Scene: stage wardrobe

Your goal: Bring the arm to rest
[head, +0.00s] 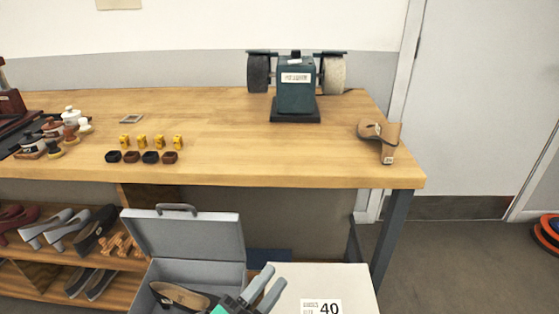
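My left gripper (277,277) shows at the bottom centre of the head view, with a teal and black body and two grey fingers. The fingers point up and to the right and stand apart with nothing seen between them. It is in front of the right side of an open grey case (185,237) and beside a white box (345,280) marked 40. I cannot tell its height above them. A brown and dark shoe (180,297) lies in the case, partly cut off by the frame. My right gripper is not in view.
A wooden bench (230,150) spans the back. It bears a grinder (295,90), a tan heel form (383,138), several yellow pieces, dark caps and jars. A shelf with shoes (50,230) stands below left.

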